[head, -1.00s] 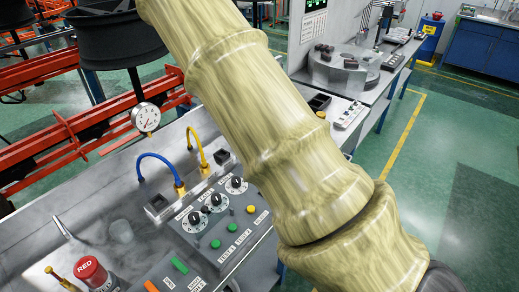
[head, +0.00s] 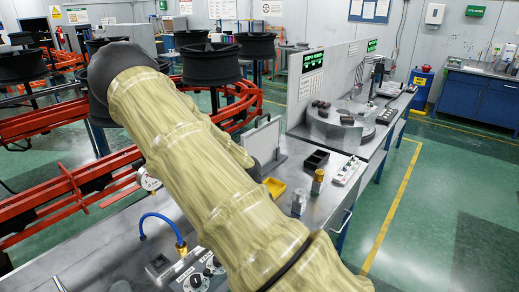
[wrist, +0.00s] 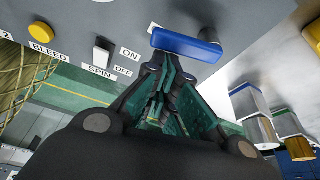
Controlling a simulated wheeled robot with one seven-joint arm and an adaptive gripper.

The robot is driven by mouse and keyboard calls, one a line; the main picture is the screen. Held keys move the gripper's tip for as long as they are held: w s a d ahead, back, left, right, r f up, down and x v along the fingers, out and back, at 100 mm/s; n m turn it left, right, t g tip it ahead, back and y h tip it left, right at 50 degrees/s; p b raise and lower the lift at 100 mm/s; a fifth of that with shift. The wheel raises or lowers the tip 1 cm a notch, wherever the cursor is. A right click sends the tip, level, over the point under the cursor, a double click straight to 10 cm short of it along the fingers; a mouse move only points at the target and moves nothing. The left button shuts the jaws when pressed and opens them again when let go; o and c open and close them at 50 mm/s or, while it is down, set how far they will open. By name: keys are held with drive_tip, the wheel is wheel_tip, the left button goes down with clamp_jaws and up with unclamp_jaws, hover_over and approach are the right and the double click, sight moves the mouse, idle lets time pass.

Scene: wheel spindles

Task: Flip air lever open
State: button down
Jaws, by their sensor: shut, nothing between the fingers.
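A blue bar-shaped handle (wrist: 187,45) shows at the top middle of the wrist view, on the grey surface; it looks like the air lever, though I can read no label for it. My gripper (wrist: 168,66) is shut with nothing in it. Its fingertips are just below the blue handle in the picture, very close to it; I cannot tell whether they touch. In the head view my own arm crosses the middle and hides the gripper and the lever.
Beside the lever are a SPIN switch (wrist: 103,52) marked ON and OFF and a yellow button (wrist: 42,32) near a BLEED label. Metallic cylinders (wrist: 262,130) stand at the right. In the head view a blue hose (head: 160,217) and a yellow tray (head: 274,187) are near my arm.

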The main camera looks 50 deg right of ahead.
drive_tip(key=shift+d, duration=0.1)
drive_tip(key=shift+w+d, duration=0.45)
drive_tip(key=shift+d, duration=0.1)
drive_tip(key=shift+p, duration=0.3)
drive_tip(key=shift+s, duration=0.6)
drive_tip(key=s, duration=0.2)
drive_tip(key=shift+s+r+p, duration=0.1)
drive_tip(key=shift+s+p, duration=0.2)
drive_tip(key=shift+p, duration=0.1)
drive_tip(key=b+v, duration=0.3)
drive_tip(key=v, duration=0.6)
drive_tip(key=shift+d+r, duration=0.3)
drive_tip(key=shift+r, duration=0.1)
